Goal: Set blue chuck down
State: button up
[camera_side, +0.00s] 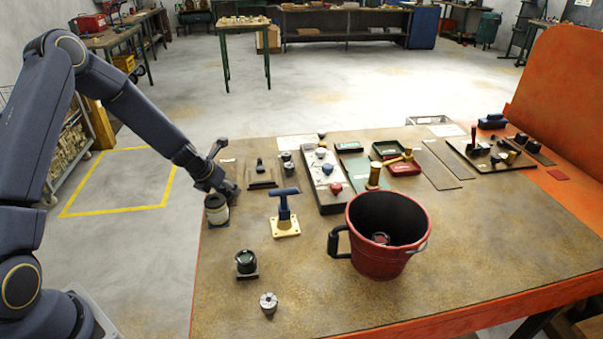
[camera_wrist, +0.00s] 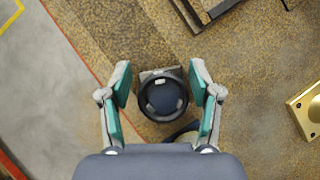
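My gripper (camera_wrist: 161,85) is open at the left edge of the table. Between its teal finger pads is a round piece with a dark ring and a dark blue centre, probably the blue chuck (camera_wrist: 163,96). Clear gaps show between the chuck and both pads. It appears to be on a small grey plate (camera_wrist: 158,74). In the side view my gripper (camera_side: 224,190) is just above a cream-bodied piece with a dark rim (camera_side: 216,212); I cannot tell if this is the same piece. A dark curved edge below the chuck in the wrist view is partly hidden by my gripper.
A blue T-handle (camera_side: 284,205) stands on a brass plate (camera_side: 285,226) to the right.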

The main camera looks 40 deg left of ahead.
jog(key=shift+o, duration=0.9)
jog(key=shift+r, duration=0.1)
jog(key=shift+s+r, duration=0.1)
jog(key=shift+r, duration=0.25)
jog(key=v, duration=1.1)
jog(key=s+d+r+m+h, duration=0.1)
jog(key=s+d+r+m, duration=0.2)
jog(key=d+r+m, duration=0.4)
jog(key=s+d+r+m+h, duration=0.1)
jog(key=s+d+r+m, duration=0.3)
jog(key=m, duration=0.6)
jog(key=s+d+r+m, duration=0.1)
jog(key=s+r+m, duration=0.2)
jog(key=s+m, duration=0.5)
jog(key=s+d+r+m, duration=0.2)
jog(key=s+m, duration=0.6)
jog(key=m, duration=0.5)
jog(key=shift+r+g+y, duration=0.4)
jog(key=shift+r, duration=0.1)
